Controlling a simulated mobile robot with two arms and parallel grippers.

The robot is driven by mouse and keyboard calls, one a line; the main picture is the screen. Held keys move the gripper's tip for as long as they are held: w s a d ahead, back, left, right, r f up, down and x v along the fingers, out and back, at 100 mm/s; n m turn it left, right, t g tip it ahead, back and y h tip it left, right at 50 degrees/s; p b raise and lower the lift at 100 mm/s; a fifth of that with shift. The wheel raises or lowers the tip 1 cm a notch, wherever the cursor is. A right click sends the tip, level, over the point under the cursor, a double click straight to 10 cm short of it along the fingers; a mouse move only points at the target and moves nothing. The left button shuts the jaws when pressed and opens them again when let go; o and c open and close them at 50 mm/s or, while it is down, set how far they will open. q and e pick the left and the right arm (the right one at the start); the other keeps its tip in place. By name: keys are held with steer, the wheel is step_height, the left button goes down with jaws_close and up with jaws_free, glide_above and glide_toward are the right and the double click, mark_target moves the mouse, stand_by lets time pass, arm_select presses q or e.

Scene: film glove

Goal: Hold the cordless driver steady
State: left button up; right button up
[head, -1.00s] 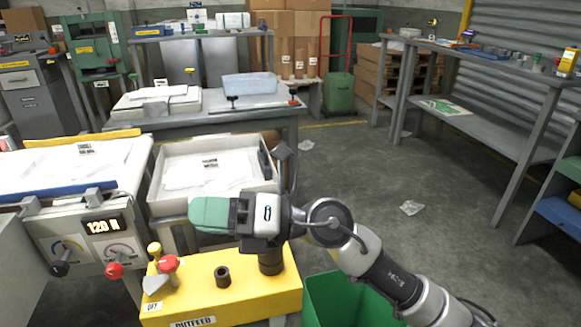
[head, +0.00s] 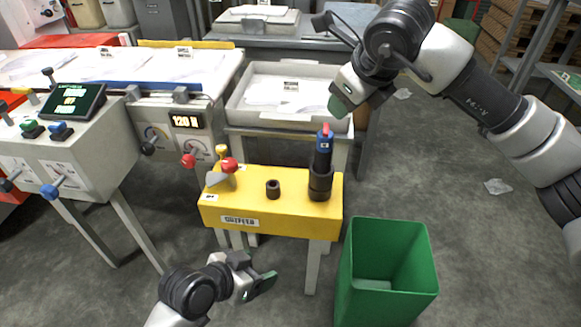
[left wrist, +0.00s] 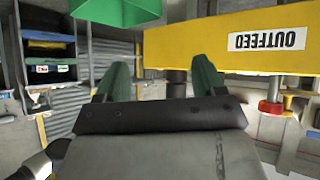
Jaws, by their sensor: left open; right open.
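An upright tool with a black lower part, blue middle and red tip (head: 323,150) stands at the right end of the yellow OUTFEED stand (head: 285,212). It looks like the cordless driver, in a black round holder (head: 320,186). My right gripper (head: 342,104) is open, above and slightly right of the tool, apart from it. My left gripper (head: 260,272) is open and empty, low in front of the stand. In the left wrist view its green-padded fingers (left wrist: 162,78) are spread, with the stand (left wrist: 200,45) upside down beyond them.
A green bin (head: 350,270) stands right of my left gripper; it also shows in the left wrist view (left wrist: 115,8). A short black socket (head: 273,189) and a red knob (head: 229,164) sit on the stand. A white tray (head: 290,116) is behind. Floor right of the bin is clear.

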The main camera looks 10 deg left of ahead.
arm_select(q)
steer(key=w+d+r+m+t+h, duration=0.2)
steer(key=w+d+r+h, duration=0.1)
steer(key=w+r, duration=0.3)
steer(key=t+h, duration=0.3)
glide_toward(317, 160)
steer(key=x, duration=0.2)
steer(key=shift+m, duration=0.3)
steer(key=x, duration=1)
steer(key=shift+s, duration=0.1)
